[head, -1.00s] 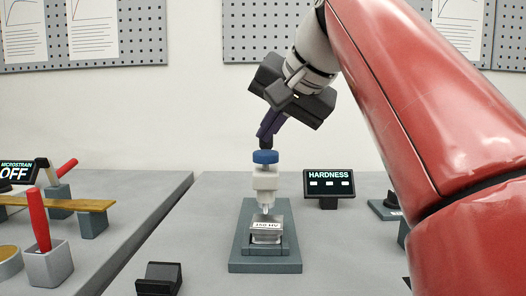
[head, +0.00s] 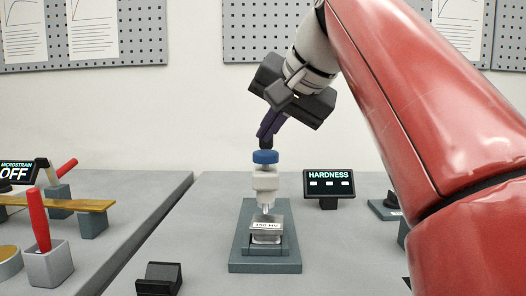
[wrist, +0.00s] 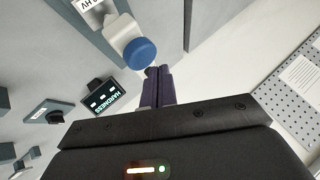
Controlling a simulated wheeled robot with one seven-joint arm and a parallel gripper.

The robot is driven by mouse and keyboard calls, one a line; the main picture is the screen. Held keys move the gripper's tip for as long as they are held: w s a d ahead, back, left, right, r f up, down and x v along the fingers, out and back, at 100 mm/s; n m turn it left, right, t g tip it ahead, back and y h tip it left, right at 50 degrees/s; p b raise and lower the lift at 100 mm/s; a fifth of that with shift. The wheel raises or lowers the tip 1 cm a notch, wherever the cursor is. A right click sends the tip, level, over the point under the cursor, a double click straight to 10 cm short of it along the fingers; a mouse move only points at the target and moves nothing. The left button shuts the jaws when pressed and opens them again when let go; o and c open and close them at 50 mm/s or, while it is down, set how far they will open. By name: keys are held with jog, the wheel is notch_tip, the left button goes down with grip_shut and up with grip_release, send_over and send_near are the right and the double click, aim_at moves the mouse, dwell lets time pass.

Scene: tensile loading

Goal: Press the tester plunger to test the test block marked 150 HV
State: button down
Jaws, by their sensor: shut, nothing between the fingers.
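The hardness tester stands on a grey-green base (head: 240,262), with a white body (head: 264,181) and a blue plunger cap (head: 265,157) on top. The test block (head: 266,232) marked 150 HV sits on the base under the tester's tip. My gripper (head: 266,143) is shut and empty, its dark fingertips just over the blue cap; whether they touch it I cannot tell. In the wrist view the shut fingers (wrist: 152,72) point at the edge of the blue cap (wrist: 139,53). The HARDNESS display (head: 329,184) shows only dashes.
A small black block (head: 159,278) sits in front on the left. At the far left stand a MICROSTRAIN display reading OFF (head: 16,172), a wooden beam (head: 70,205) and a cup with a red-handled tool (head: 48,264). My red arm covers the right side.

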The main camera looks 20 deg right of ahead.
aim_at(266, 151)
jog(key=shift+f, duration=0.1)
jog(key=shift+f, duration=0.35)
jog(key=shift+f+b, duration=1.15)
jog(key=shift+f, duration=0.15)
dwell(1.3)
jog(key=shift+w+r+p, duration=0.15)
jog(key=shift+r+p, duration=0.85)
jog(key=shift+p, duration=0.05)
jog(key=shift+r+p, duration=0.3)
jog(key=shift+r, duration=0.25)
